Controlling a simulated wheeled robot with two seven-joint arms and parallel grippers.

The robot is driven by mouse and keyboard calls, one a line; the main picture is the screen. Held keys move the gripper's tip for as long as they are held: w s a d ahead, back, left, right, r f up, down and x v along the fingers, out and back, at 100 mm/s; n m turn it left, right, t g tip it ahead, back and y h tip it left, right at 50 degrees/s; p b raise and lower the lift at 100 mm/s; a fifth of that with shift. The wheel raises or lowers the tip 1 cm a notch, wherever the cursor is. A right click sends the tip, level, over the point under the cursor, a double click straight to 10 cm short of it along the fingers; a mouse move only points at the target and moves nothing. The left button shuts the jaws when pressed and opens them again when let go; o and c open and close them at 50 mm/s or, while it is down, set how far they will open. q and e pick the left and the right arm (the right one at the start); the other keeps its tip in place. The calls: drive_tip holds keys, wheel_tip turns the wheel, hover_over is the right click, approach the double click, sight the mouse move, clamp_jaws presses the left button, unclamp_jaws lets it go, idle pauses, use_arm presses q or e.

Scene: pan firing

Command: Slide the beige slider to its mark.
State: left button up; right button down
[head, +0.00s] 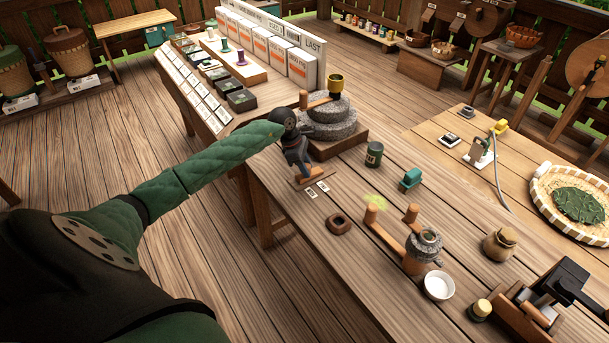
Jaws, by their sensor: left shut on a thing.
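My left gripper (304,172) reaches down at the near left edge of the long wooden table. It is shut on the beige slider, which is mostly hidden by the fingers. A small wooden slider base (315,178) shows under and beside the fingertips. Two small white marked labels (317,189) lie on the table just in front of it. The view is too small to tell which label is the slider's mark. My right gripper is not in view.
A stone mill (330,122) with a yellow cup stands just behind the gripper. A dark green tin (374,154), a teal block (411,179) and a brown ring (340,223) are nearby. A stone pot (424,246) and a white bowl (438,285) stand nearer.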

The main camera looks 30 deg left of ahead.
use_arm(q)
drive_tip(key=shift+w+d+b, duration=0.25)
drive_tip(key=shift+w+b, duration=0.15)
drive_tip(key=shift+w, duration=0.25)
drive_tip(key=shift+w+d+b, duration=0.2)
drive_tip(key=shift+w+b, duration=0.15)
drive_tip(key=shift+w, duration=0.25)
drive_tip(key=o, duration=1)
drive_tip(key=shift+o, duration=0.2)
